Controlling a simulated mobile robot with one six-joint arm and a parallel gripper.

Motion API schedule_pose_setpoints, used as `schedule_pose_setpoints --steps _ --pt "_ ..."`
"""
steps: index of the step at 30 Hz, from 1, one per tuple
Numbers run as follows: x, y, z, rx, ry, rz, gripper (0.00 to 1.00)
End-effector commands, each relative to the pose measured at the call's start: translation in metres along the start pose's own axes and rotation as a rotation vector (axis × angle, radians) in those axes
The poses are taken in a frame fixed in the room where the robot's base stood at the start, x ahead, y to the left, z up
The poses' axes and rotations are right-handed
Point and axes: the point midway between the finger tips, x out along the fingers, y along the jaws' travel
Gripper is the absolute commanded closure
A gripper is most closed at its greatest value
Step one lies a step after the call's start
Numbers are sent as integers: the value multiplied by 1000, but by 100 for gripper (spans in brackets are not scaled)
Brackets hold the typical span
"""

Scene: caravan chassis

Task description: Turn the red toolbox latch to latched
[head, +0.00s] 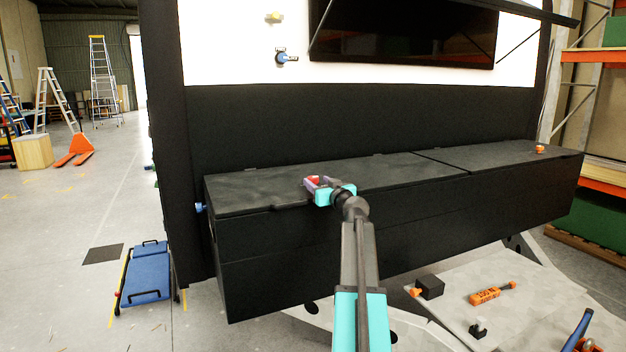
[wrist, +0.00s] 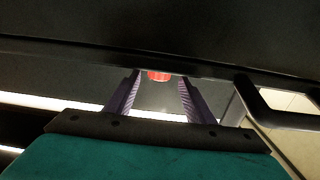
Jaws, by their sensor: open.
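The red latch (head: 313,179) shows at the front edge of the left lid of the long black toolbox (head: 270,255). My gripper (head: 311,185) is at this edge with its purple fingers on either side of the red part. In the wrist view the red latch (wrist: 159,76) lies just beyond and between the two fingertips (wrist: 158,84), with gaps at both sides. The gripper is open and holds nothing. Part of the latch is hidden by the fingers and the lid edge, so I cannot tell its angle or whether a finger touches it.
A small orange part (head: 539,149) sits on the right lid. A blue part (head: 200,208) sticks out at the box's left end. A grey board (head: 460,300) at lower right carries an orange tube (head: 490,293) and a black block (head: 430,287). The floor at left is mostly free.

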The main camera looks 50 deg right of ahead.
Motion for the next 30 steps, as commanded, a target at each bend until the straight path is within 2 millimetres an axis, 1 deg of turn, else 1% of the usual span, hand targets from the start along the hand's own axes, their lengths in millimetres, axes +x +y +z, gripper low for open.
schedule_pose_setpoints --steps 1,3,9,13,22,23,24,30 --pt "8 1 -2 1 -1 -1 51" --pt "14 1 -2 2 -1 -1 51" --pt "28 1 -1 1 -1 0 51" --pt "32 1 0 0 0 1 51" --pt "32 1 0 1 0 1 51" --pt "32 1 0 1 0 1 52" --pt "32 1 0 1 0 1 59" --pt "32 2 0 1 0 1 92"
